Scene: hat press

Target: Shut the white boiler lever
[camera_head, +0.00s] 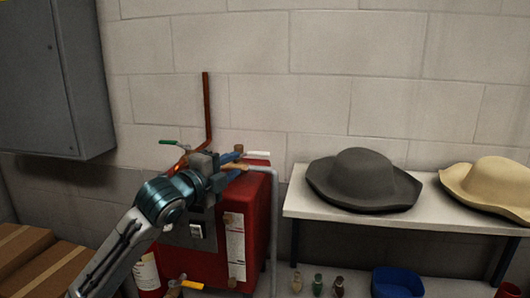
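The white lever (257,153) lies roughly level above the top of the red boiler (258,215), pointing right from a brass fitting (239,148). My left gripper (236,170) is at the boiler's top, just below and left of the white lever. Blue finger parts and a tan piece overlap there, so the gap between the fingertips is unclear. I cannot tell whether it touches the lever or fitting. My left arm hides part of the boiler's front. My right gripper is not in view.
A green lever (172,143) and a copper pipe (207,110) are left of the gripper. A yellow lever (192,285) is low in front. A grey pipe (273,220) runs down the boiler's right side. A white table (300,205) with a grey hat (362,180) stands right.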

